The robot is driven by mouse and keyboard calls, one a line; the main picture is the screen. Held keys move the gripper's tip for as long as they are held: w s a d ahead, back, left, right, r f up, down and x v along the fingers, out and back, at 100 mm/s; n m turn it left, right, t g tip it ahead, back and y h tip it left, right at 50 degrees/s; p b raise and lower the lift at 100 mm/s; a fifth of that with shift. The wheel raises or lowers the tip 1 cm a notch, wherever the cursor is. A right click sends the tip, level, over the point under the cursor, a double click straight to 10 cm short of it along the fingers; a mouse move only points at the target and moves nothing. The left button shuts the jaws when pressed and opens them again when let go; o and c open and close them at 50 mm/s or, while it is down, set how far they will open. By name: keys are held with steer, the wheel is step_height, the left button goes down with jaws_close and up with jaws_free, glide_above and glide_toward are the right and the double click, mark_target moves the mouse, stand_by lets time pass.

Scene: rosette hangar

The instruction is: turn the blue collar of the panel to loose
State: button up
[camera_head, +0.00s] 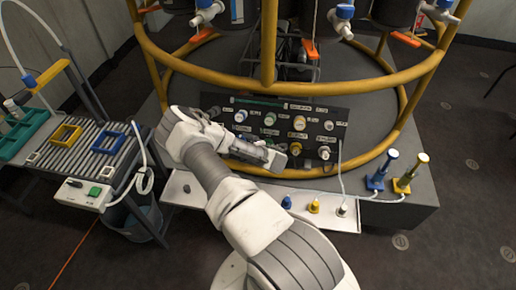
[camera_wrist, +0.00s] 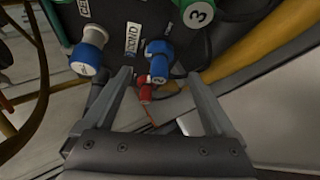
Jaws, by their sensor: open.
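The dark panel (camera_head: 340,117) with several labelled round fittings stands in front of my gripper. In the wrist view, a blue fitting with a small white mark (camera_wrist: 158,58) lies ahead between the fingertips, apart from both. A second blue collar with a pale face (camera_wrist: 88,57) sits to its left, outside the left finger. I cannot tell which of these the task's blue collar is. In the head view, one blue-rimmed fitting (camera_head: 240,116) shows on the panel's left part. My gripper (camera_wrist: 158,76) is open and empty; in the head view my arm hides the panel's lower left.
A red fitting (camera_wrist: 145,88) sits just below the blue one, also between the fingers. A green knob marked 3 (camera_wrist: 197,12) is above right. A yellow tubular ring (camera_head: 345,172) curves around the panel. A slatted table (camera_head: 65,160) stands left.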

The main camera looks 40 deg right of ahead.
steer(key=p+v, duration=0.2)
steer(key=v, duration=0.8)
steer(key=shift+d, duration=0.1)
